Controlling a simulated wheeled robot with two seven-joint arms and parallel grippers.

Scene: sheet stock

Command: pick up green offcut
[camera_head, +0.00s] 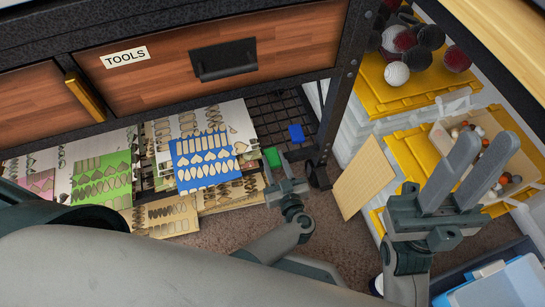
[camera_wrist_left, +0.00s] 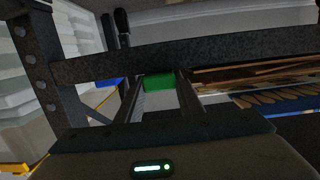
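The green offcut (camera_head: 272,157) is a small bright green block on the low shelf under the tool bench. In the left wrist view the green offcut (camera_wrist_left: 160,83) shows between the two finger ends, below a dark horizontal bar. My left gripper (camera_head: 275,174) is open, with its fingers close to the offcut in the head view. In the left wrist view its fingers (camera_wrist_left: 160,92) stand apart on either side of the green; I cannot tell if they touch it. My right gripper (camera_head: 485,155) is open and empty, raised at the right.
A blue offcut (camera_head: 296,133) lies on the dark grid shelf (camera_head: 268,112). Several cut sheets, including a blue sheet (camera_head: 205,160), lie to the left. The bench leg (camera_head: 338,90) stands close to my left gripper. Yellow-lidded boxes (camera_head: 400,95) are at the right.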

